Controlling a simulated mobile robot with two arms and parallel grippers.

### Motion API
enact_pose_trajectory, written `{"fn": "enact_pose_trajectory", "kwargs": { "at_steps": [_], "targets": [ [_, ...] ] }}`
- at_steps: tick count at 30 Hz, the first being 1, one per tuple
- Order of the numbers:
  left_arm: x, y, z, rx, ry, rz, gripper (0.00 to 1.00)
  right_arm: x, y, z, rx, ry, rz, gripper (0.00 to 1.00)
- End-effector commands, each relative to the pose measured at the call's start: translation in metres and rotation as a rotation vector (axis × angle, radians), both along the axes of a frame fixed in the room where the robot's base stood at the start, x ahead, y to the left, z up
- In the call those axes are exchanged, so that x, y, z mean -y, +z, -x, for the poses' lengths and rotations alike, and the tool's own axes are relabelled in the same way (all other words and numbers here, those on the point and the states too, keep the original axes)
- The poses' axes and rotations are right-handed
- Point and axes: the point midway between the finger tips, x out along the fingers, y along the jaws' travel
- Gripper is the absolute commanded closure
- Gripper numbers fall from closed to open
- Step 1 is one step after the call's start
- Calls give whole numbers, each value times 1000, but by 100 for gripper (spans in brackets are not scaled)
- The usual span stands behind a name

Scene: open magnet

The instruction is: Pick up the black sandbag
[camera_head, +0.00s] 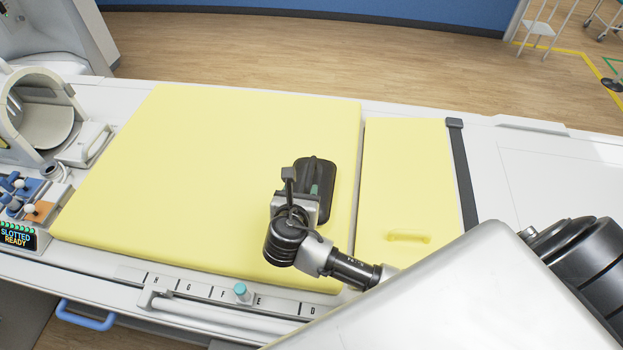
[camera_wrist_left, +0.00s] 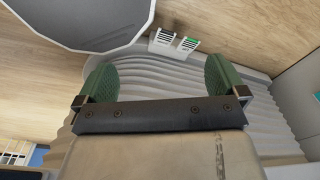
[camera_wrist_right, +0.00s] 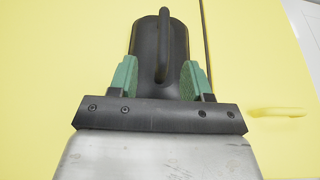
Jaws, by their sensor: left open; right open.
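The black sandbag (camera_head: 324,176) lies on the large yellow pad near its right edge, with a dark handle on top. My right gripper (camera_head: 310,192) is directly over its near part and hides some of it. In the right wrist view the sandbag (camera_wrist_right: 160,62) and its upright loop handle show ahead of and between the green fingers of my right gripper (camera_wrist_right: 158,80). The fingers are open, one on each side of the bag; I cannot tell whether they touch it. My left gripper (camera_wrist_left: 161,78) is open and empty in the left wrist view, away from the table.
The yellow pad (camera_head: 200,150) is mostly clear. A narrower yellow pad (camera_head: 405,170) with a yellow handle (camera_head: 408,237) lies to the right, then a dark strap (camera_head: 462,170). A white ring-shaped coil (camera_head: 50,115) and a control panel (camera_head: 18,236) stand at the left.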

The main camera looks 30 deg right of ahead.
Motion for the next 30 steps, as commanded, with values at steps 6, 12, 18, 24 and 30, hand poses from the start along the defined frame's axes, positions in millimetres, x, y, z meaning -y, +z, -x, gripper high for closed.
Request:
{"fn": "enact_pose_trajectory", "kwargs": {
  "at_steps": [6,12,18,24,30],
  "targets": [
    [-3,6,8,-13,1,-4,0,16,-9,-21,1,-1,2,51],
    [0,17,-4,6,3,1,0,28,-12,-32,0,-1,3,51],
    [4,28,-14,24,3,7,0,44,-23,-51,0,-1,2,51],
    [4,29,-10,18,3,6,0,51,-29,-59,0,1,0,51],
    [4,28,-6,10,2,7,0,50,-29,-59,0,1,0,53]
  ]
}}
